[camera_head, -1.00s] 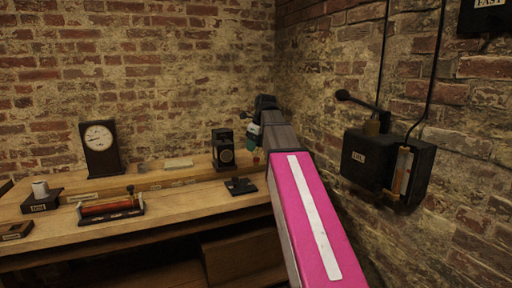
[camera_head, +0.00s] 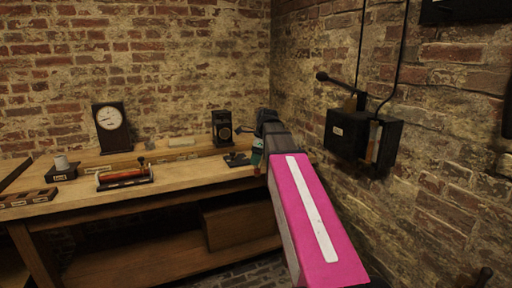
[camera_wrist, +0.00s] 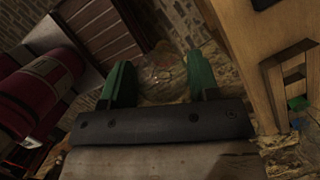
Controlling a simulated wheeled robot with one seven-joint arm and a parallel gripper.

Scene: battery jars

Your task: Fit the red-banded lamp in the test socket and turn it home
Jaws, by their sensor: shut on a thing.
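My gripper (camera_head: 258,156) shows at the far end of my pink arm, beside the right end of the bench and mostly hidden by the arm. In the wrist view, its green fingers (camera_wrist: 159,88) are shut on a rounded, see-through glass thing, which looks like the lamp (camera_wrist: 163,72). I cannot make out its red band. A small black block (camera_head: 237,159) with a pale label lies on the bench left of my gripper. A dark block with a pale cylinder (camera_head: 62,165) stands at the bench's left. I cannot tell which fitting is the test socket.
The wooden bench (camera_head: 190,170) carries a clock (camera_head: 110,126), a black boxy device (camera_head: 222,127) and a red coil on a stand (camera_head: 123,177). A black wall box (camera_head: 347,133) with a lever hangs on the right brick wall. The bench front has clear wood.

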